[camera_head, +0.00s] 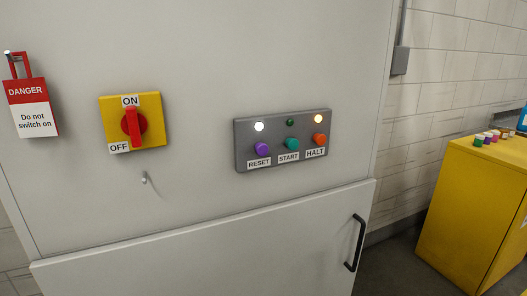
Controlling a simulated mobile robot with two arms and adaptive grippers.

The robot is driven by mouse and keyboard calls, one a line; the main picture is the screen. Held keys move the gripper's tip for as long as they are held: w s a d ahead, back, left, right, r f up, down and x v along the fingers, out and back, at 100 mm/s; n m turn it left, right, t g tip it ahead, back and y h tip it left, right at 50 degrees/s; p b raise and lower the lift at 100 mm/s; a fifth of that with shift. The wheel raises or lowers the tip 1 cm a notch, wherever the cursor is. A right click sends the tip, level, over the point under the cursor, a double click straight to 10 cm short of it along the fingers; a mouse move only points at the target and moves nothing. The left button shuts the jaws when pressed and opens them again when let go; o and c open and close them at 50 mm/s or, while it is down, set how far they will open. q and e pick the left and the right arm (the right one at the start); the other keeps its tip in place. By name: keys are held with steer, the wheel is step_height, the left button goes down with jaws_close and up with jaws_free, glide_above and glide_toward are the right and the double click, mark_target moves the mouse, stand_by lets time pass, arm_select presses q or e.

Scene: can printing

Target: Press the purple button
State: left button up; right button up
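The purple button (262,149) is on a grey control panel (246,135) fixed to the front of a light grey cabinet. It is the leftmost of three buttons and has a RESET label (259,162) below it. A lit white lamp (259,127) is above it. To its right are a teal button (291,144) labelled START and an orange button (319,138) labelled HALT. Neither of my grippers shows in the head view. Nothing covers the purple button.
A red and yellow rotary switch (132,124) points to ON. A black door handle (356,243) sticks out below right. A yellow cabinet (471,205) with small colourful items on top stands at right.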

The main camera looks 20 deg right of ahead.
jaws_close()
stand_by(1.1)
